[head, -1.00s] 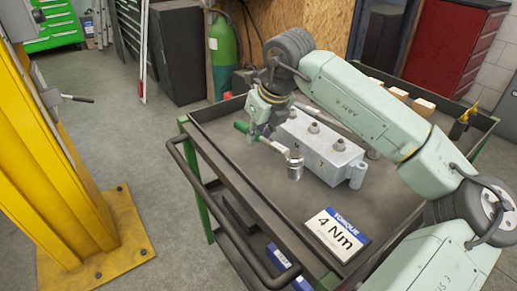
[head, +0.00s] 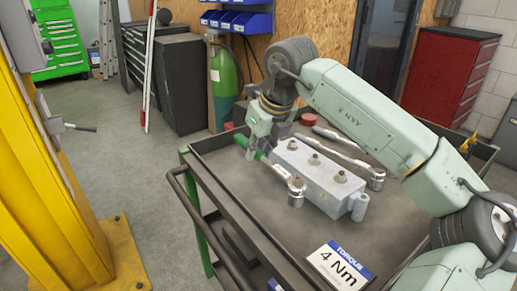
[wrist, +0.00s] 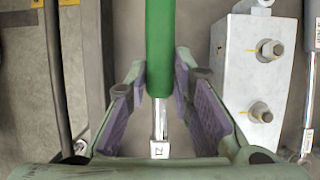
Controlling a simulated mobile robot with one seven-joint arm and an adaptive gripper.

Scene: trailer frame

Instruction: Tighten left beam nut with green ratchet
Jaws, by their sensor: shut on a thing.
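My gripper (head: 257,142) is shut on the green-handled ratchet (head: 246,143), at the cart's left side. Its silver head with a socket (head: 296,191) points toward the lower right, beside the grey block; I cannot tell whether it touches the tray. In the wrist view the green handle (wrist: 160,50) runs between the purple-padded fingers (wrist: 160,112), with a metal shaft below it. A yellow beam (head: 45,180) stands at the far left with a grey bracket and lever (head: 75,127). I cannot make out a nut there.
The cart tray (head: 235,208) has raised rims and a front handle rail (head: 205,225). The grey block with studs (head: 318,172) is close right of the ratchet. Other silver wrenches (head: 345,158) lie behind it. A "4 Nm" sign (head: 340,265) lies in front. Floor (head: 125,175) separates beam and cart.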

